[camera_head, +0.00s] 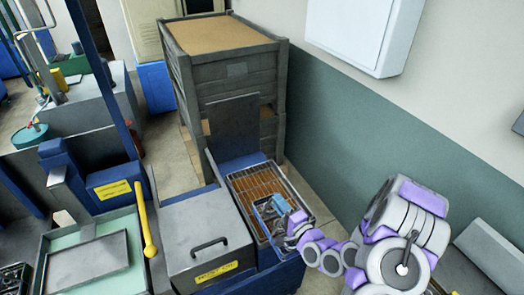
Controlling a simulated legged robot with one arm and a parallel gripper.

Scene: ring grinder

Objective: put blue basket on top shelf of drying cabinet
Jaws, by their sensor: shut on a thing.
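The blue basket (268,208) is small and sits in or just above a metal tray (236,191) with a brownish, ribbed floor. My gripper (292,223) reaches in from the right and is shut at the basket's right side. My grey and purple arm hides part of that side, and I cannot tell whether the basket touches the tray. No drying cabinet with shelves can be made out for certain.
A lidded grey box (206,238) with a black handle stands left of the tray. A yellow lever (145,222) rises further left. Stacked grey crates (228,75) stand behind. A green and white wall (345,125) bounds the right side.

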